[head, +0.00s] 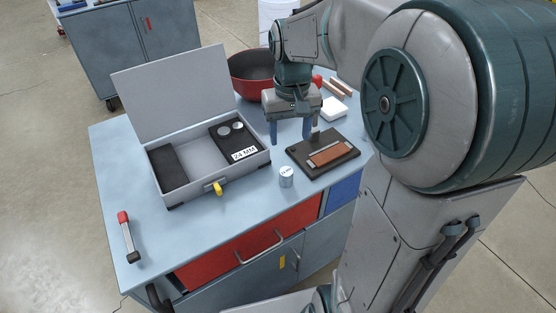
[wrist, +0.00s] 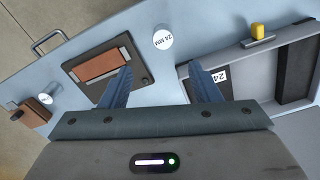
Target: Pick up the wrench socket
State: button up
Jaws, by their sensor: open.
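The wrench socket (head: 286,176) is a small silver-white cylinder standing upright on the blue-grey workbench, near its front edge. In the wrist view the socket (wrist: 162,40) shows its round top marked "24 MM", beyond the fingertips and between their lines. My gripper (head: 290,137) points down over the bench, behind the socket in the head view. In the wrist view its two blue fingers (wrist: 161,72) are spread wide with nothing between them. The gripper is apart from the socket.
An open grey case (head: 215,182) with black foam and a "24 MM" label stands left of the socket. A dark board with a brown block (head: 327,154) lies to the right. A red bowl (head: 251,69) stands behind. A red-capped tool (head: 128,236) lies at the front left.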

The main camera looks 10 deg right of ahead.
aim_at(286, 169)
notch_tip(286, 169, down, 9)
jog(key=shift+w+r, duration=0.15)
jog(key=shift+r, duration=0.05)
jog(key=shift+w+a+f, duration=0.1)
jog(key=shift+a+f, duration=0.05)
jog(key=shift+f, duration=1.2)
jog(key=shift+w+a+f, duration=0.1)
jog(key=shift+f, duration=1.25)
jog(key=c, duration=1.1)
